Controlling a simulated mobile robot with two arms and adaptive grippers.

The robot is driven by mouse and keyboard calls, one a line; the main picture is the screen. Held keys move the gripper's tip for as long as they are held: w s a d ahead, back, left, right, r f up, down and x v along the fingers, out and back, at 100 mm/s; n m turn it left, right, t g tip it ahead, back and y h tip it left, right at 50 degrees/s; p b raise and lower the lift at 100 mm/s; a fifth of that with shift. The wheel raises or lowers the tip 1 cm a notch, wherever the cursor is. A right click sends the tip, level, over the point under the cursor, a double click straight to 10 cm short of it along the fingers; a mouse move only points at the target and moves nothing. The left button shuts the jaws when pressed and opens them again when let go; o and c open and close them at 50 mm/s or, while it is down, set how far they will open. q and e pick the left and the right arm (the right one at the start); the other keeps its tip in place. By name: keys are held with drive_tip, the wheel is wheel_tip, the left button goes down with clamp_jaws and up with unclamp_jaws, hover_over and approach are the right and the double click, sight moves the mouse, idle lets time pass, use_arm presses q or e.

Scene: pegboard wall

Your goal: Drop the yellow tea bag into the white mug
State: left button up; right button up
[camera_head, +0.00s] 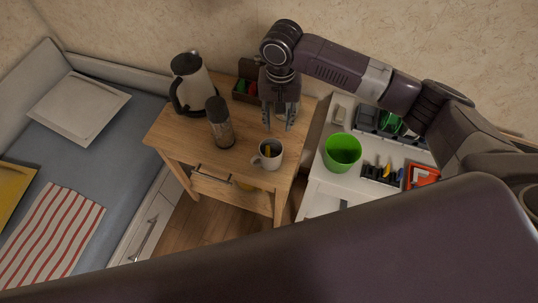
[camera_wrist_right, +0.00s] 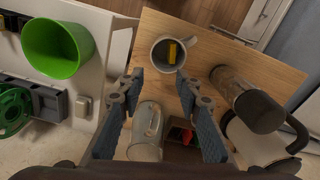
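The white mug (camera_head: 276,162) stands upright near the front right of the small wooden table. The yellow tea bag (camera_head: 267,151) is inside it, partly hidden by the rim. The wrist view looks into the mug (camera_wrist_right: 157,59) and shows the tea bag (camera_wrist_right: 172,52) within its walls. My right gripper (camera_head: 278,127) points down above the table, just behind the mug. In the wrist view the right gripper (camera_wrist_right: 160,75) has its fingers apart with nothing held between them. My left gripper is not in view.
A glass coffee press (camera_head: 219,128) and a kettle (camera_head: 190,85) stand left of the mug. A dark box (camera_head: 246,92) with coloured packets and a light jug (camera_wrist_right: 147,133) are behind. A green pot (camera_head: 342,153) is on the white surface to the right.

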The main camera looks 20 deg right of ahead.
wheel_tip(320, 180, up, 8)
drive_tip(key=shift+f, duration=0.2)
idle(0.4)
